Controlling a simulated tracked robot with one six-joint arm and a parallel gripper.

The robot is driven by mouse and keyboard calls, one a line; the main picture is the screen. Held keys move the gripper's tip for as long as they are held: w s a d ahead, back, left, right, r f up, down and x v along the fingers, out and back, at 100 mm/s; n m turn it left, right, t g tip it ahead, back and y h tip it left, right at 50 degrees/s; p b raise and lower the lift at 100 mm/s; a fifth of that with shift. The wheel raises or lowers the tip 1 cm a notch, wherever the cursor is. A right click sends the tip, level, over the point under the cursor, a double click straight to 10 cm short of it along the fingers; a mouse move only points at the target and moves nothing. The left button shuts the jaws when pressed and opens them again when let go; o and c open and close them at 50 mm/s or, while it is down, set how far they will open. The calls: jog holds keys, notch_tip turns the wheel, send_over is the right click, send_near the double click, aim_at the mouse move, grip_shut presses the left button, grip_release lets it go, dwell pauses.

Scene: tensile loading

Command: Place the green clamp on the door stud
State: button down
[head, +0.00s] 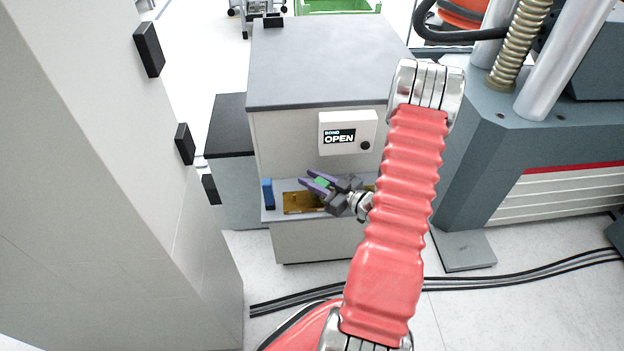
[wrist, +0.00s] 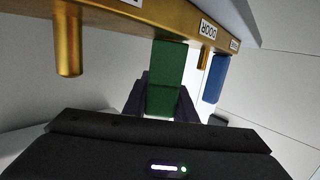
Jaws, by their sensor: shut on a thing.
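The green clamp (wrist: 166,78) is between the fingers of my gripper (wrist: 162,100), which is shut on it. The clamp also shows as a small green patch (head: 321,182) in the head view, just above the brass plate (head: 297,204). In the wrist view the brass plate (wrist: 120,20) crosses the top, with a bare stud (wrist: 68,45) at left. A second stud (wrist: 203,60) is by the label reading DOOR (wrist: 208,30), right of the clamp. I cannot tell whether the clamp touches the plate.
A blue clamp (head: 268,194) stands at the left end of the shelf, beyond the DOOR stud in the wrist view (wrist: 215,80). The grey cabinet (head: 320,65) with a panel reading BOND OPEN (head: 347,133) rises above. A pale column (head: 110,170) stands at left; a large machine (head: 540,140) at right.

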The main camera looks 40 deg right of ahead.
jog(key=shift+f, duration=0.15)
jog(key=c, duration=1.5)
grip_release()
jog(key=shift+o, duration=0.2)
jog(key=shift+s, duration=0.15)
jog(key=v, duration=1.1)
jog(key=shift+s+r, duration=0.25)
jog(key=shift+s, duration=0.05)
